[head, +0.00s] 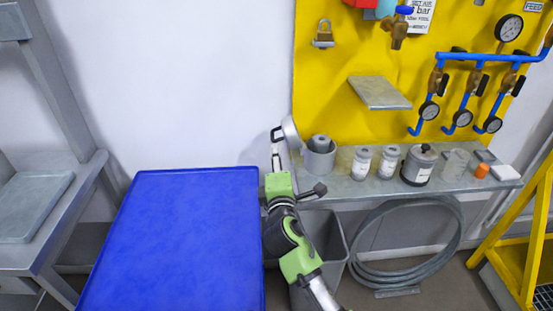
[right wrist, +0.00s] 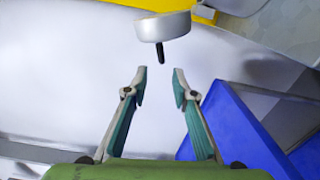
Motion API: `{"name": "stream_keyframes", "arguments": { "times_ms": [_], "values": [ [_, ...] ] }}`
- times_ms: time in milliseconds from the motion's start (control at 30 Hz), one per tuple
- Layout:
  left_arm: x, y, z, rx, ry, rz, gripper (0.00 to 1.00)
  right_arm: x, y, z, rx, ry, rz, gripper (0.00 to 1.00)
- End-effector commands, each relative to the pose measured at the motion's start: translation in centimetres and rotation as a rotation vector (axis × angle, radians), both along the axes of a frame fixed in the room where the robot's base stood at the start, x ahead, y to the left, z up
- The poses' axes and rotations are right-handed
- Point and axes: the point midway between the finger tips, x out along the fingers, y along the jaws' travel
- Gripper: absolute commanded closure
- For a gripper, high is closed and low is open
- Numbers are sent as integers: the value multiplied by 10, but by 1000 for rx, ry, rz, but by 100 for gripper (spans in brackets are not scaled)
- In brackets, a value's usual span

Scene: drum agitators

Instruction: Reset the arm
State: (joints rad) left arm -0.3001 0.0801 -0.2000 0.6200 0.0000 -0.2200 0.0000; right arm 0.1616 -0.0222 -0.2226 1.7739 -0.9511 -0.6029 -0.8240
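My right arm reaches up through the middle of the head view, and its gripper (head: 278,148) is beside the left end of the grey shelf. In the right wrist view the right gripper (right wrist: 160,80) is open, with a clear gap between its two fingers and nothing in it. A pale round piece with a short dark peg (right wrist: 164,27) shows just beyond the fingertips, apart from them. I cannot tell surely what it is; a grey rounded piece (head: 291,131) shows close to the gripper in the head view. My left gripper is not in view.
A blue-topped table (head: 180,240) stands empty left of the arm. The grey shelf (head: 340,188) holds a grey cup (head: 319,158), jars (head: 361,163) and a lidded pot (head: 418,165). A grey bin (head: 326,232) stands below. A yellow panel (head: 330,85) carries blue pipes and gauges.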

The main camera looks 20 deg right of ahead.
Motion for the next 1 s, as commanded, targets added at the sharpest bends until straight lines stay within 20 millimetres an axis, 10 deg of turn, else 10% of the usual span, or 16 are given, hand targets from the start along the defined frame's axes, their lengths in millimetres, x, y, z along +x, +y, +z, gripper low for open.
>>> {"name": "stream_keyframes", "arguments": {
  "times_ms": [633, 767, 1000],
  "values": [
    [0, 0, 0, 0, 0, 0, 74, -19, -11, -20, 99, 38, -30, 75],
    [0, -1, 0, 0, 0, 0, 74, -66, -34, -73, 361, 143, -118, 75],
    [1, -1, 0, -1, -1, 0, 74, -206, -42, -174, 943, 422, -377, 75]
  ]
}}
